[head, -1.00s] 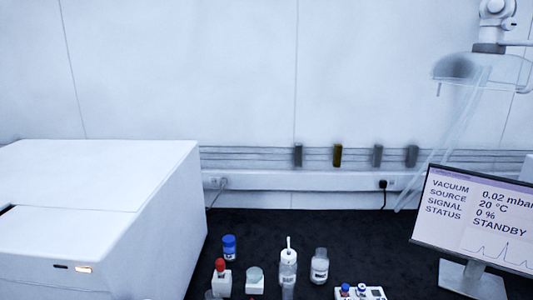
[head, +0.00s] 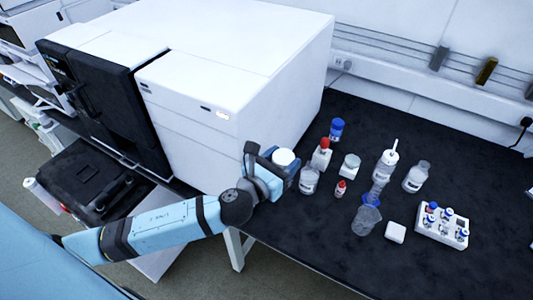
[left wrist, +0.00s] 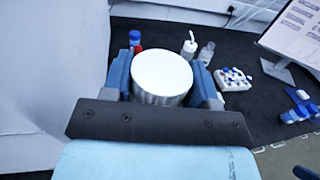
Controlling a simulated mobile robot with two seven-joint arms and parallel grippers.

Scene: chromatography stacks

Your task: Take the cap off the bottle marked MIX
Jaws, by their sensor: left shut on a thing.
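My left gripper (head: 274,172) is shut on a round white cap (head: 284,157) in the head view, beside the white instrument's front corner. In the left wrist view the white cap (left wrist: 162,72) sits between the two blue fingers of the gripper (left wrist: 161,84). A clear bottle (head: 309,182) stands just right of the gripper. No MIX marking is legible on any bottle. My right gripper is in neither view.
A red-capped bottle (head: 321,155), a blue-capped bottle (head: 337,129), a wash bottle (head: 386,166) and a clear bottle (head: 417,177) stand on the black bench. A white vial rack (head: 452,236) is at right. The large white instrument (head: 230,80) bounds the left side.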

